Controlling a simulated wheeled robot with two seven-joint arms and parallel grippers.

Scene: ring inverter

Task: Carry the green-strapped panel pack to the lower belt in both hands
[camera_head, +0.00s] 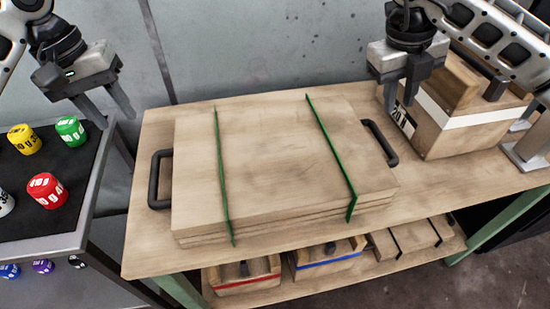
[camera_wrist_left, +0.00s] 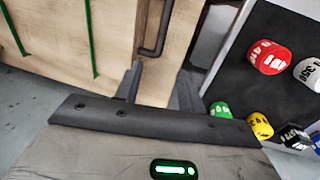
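The green-strapped panel pack (camera_head: 270,160) is a flat stack of pale wooden boards with two green straps. It lies on the wooden bench top (camera_head: 150,245). It has a black handle at its left end (camera_head: 160,180) and another at its right end (camera_head: 380,142). My left gripper (camera_head: 130,138) is open and empty, above and left of the left handle. In the left wrist view the pack (camera_wrist_left: 60,35) and its handle (camera_wrist_left: 157,30) show beyond my open fingers (camera_wrist_left: 158,88). My right gripper (camera_head: 400,108) is open, above the right handle and apart from it. No belt is identifiable.
A wooden crate with a white band (camera_head: 460,115) stands right of the pack, close to my right gripper. A black-topped table (camera_head: 20,220) with coloured containers stands left. Small strapped boxes (camera_head: 325,260) sit on the shelf below. A grey wall is behind.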

